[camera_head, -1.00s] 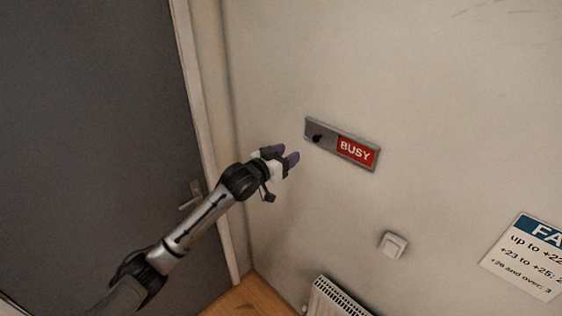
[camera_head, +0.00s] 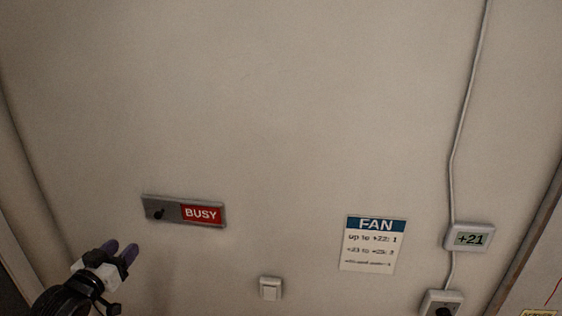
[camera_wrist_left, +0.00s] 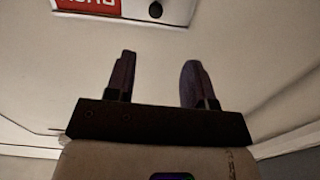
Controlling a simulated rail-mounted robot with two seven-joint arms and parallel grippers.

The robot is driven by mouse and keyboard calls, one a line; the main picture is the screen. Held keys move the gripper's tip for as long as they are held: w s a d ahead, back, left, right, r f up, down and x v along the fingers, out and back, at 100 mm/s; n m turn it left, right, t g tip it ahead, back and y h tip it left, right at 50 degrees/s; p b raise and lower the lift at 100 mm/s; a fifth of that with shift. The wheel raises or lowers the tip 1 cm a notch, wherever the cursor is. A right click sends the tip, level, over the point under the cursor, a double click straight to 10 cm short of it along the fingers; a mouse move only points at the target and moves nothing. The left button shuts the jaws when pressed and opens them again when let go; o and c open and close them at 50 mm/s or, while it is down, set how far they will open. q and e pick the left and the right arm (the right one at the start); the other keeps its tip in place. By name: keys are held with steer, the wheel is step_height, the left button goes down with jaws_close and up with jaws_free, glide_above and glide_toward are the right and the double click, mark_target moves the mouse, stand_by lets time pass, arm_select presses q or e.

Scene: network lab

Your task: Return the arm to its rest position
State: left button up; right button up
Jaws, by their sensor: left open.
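My left gripper (camera_head: 121,252) is at the lower left of the head view, with its two purple fingers apart and nothing between them. It is in front of the wall, below and left of the grey sign plate with a black knob and a red BUSY panel (camera_head: 202,214). The left wrist view shows the open fingers (camera_wrist_left: 160,80) and part of the BUSY sign (camera_wrist_left: 88,10), upside down, beyond them. The gripper is apart from the sign. My right gripper is in neither view.
The wall carries a light switch (camera_head: 270,288), a FAN notice (camera_head: 373,244), a display reading +21 (camera_head: 470,238) with a cable, and a box with a dark knob (camera_head: 441,304) below it.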

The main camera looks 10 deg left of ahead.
arm_select(q)
steer(key=s+d+f+g+p, duration=0.3)
steer(key=s+d+f, duration=0.4)
steer(key=s, duration=0.5)
steer(key=s+d+f+m+g+p, duration=0.1)
steer(key=s+d+f+g, duration=0.5)
steer(key=s, duration=0.7)
steer(key=s+d+f+g+p, duration=0.4)
steer(key=s+d+f, duration=0.6)
steer(key=s, duration=0.3)
steer(key=shift+s+d+f+m+g+h+p, duration=0.15)
steer(key=shift+s+d+m+g+h+p, duration=0.2)
steer(key=shift+d+g, duration=0.3)
steer(key=shift+w, duration=0.1)
